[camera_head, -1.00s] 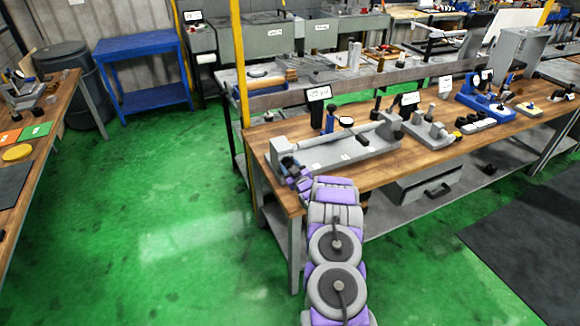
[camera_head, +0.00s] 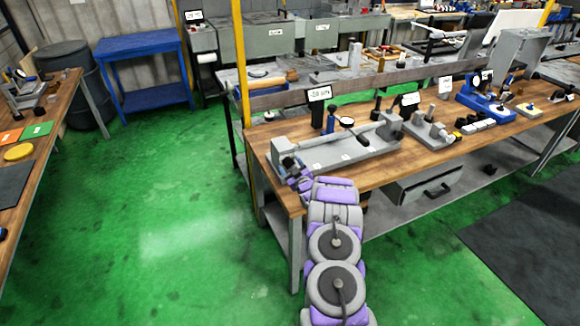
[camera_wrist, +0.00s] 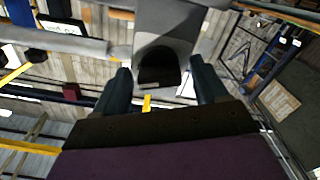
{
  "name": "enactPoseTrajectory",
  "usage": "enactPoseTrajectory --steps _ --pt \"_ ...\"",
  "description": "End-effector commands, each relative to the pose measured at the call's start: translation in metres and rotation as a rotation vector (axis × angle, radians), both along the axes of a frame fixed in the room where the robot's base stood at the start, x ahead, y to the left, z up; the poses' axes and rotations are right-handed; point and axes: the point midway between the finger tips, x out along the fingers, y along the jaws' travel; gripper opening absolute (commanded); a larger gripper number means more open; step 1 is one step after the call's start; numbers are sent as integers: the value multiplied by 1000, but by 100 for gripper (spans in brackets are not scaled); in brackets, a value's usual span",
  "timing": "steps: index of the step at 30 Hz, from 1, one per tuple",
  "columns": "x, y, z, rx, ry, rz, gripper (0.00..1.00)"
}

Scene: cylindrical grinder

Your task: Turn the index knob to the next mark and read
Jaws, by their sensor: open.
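In the head view, a grey fixture (camera_head: 362,152) on the near end of the wooden bench carries a long grey bar (camera_head: 322,135) and a dial gauge (camera_head: 346,122). A small display (camera_head: 319,94) stands behind it; its reading seems to be negative, about -28 µm, but is small. My gripper (camera_head: 292,170) is at the fixture's left end. In the wrist view, a dark knob (camera_wrist: 158,72) sits under a grey housing (camera_wrist: 168,28). My gripper (camera_wrist: 161,80) is open, with one finger on each side of the knob. Contact and the index mark cannot be made out.
The bench (camera_head: 430,155) holds other fixtures to the right, including a grey one (camera_head: 428,130) and a blue one (camera_head: 485,98). A yellow post (camera_head: 240,60) rises behind the bench's left end. The green floor on the left is clear.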

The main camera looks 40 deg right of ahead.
Motion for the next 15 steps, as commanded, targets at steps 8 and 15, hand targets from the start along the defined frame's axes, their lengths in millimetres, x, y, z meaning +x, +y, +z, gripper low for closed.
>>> enactPoseTrajectory --steps 8,15 --pt "-33 6 1 3 2 -3 73" --pt "-73 18 0 5 4 -2 73"
